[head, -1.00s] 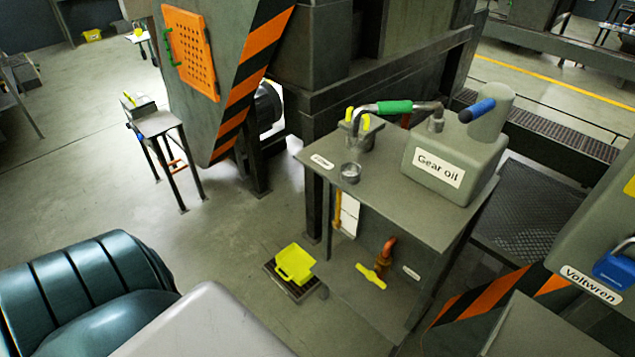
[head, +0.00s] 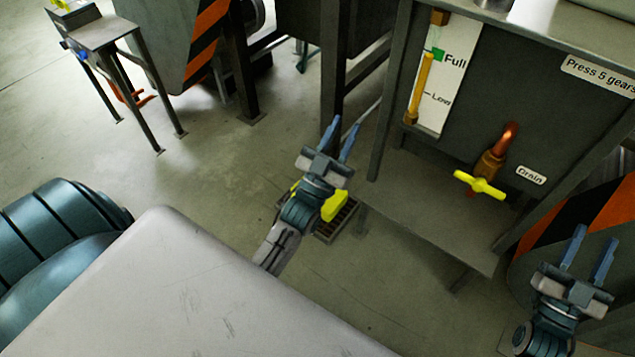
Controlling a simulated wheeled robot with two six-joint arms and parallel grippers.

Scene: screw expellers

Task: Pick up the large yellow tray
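The yellow tray (head: 335,206) sits low on a dark floor grate (head: 345,222), beside the foot of the grey cabinet. My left gripper (head: 346,124) and its wrist are in front of it in the head view and hide most of it. Only its right part and a small bit at the left show. The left gripper's fingers are apart with nothing between them, pointing up the picture past the tray. My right gripper (head: 594,238) is at the lower right, also open and empty, away from the tray.
The grey cabinet (head: 420,215) has a yellow drain valve (head: 480,184) and a level gauge (head: 432,85) on its front, right of the tray. A small metal stand (head: 108,32) is at the upper left. The floor (head: 190,180) left of the tray is clear.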

